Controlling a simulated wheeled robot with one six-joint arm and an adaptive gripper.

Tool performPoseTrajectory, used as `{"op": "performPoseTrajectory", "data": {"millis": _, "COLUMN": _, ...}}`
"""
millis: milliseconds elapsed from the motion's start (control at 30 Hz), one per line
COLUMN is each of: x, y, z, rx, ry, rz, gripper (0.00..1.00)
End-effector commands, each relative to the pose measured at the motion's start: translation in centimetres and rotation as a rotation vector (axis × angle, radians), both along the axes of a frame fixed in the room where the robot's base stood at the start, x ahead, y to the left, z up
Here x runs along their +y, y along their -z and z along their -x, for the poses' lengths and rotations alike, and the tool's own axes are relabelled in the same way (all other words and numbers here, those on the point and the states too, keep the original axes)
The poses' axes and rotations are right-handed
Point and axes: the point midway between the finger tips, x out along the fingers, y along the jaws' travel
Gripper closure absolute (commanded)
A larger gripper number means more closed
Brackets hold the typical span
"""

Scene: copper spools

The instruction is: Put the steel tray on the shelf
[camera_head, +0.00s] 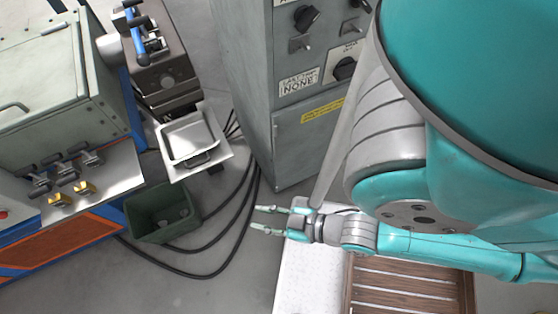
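A shallow steel tray (187,136) with a dark handle at its front sits on a small light plate (216,163) in front of a dark machine. My gripper (256,217) is to the right of and below the tray in the picture, well apart from it. Its two fingers are spread and nothing shows between them. A flat grey ledge (118,172) on the green-grey cabinet at left carries dark clamps and small brass-coloured pieces. I cannot tell which surface is the shelf.
A green bin (145,232) with a few pieces inside stands on the floor below the tray. Black cables (218,262) loop across the floor. A tall grey control cabinet (290,150) stands behind my gripper. A white surface (300,277) and a wooden slatted surface (405,292) lie below my arm.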

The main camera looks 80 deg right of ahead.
Motion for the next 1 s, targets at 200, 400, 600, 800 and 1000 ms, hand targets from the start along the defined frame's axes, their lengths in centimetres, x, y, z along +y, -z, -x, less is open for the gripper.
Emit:
{"op": "performPoseTrajectory", "data": {"millis": 200, "x": 1.0, "y": -4.2, "z": 3.2, "rx": -0.098, "ry": -0.036, "rz": -0.067, "gripper": 0.69}}
{"op": "performPoseTrajectory", "data": {"millis": 400, "x": 1.2, "y": -5.3, "z": 3.8, "rx": -0.125, "ry": -0.044, "rz": -0.086, "gripper": 0.69}}
{"op": "performPoseTrajectory", "data": {"millis": 600, "x": 1.2, "y": -5.3, "z": 3.7, "rx": -0.125, "ry": -0.044, "rz": -0.085, "gripper": 0.69}}
{"op": "performPoseTrajectory", "data": {"millis": 800, "x": 1.2, "y": -5.2, "z": 3.7, "rx": -0.124, "ry": -0.044, "rz": -0.085, "gripper": 0.69}}
{"op": "performPoseTrajectory", "data": {"millis": 1000, "x": 1.2, "y": -5.2, "z": 3.7, "rx": -0.124, "ry": -0.043, "rz": -0.085, "gripper": 0.69}}
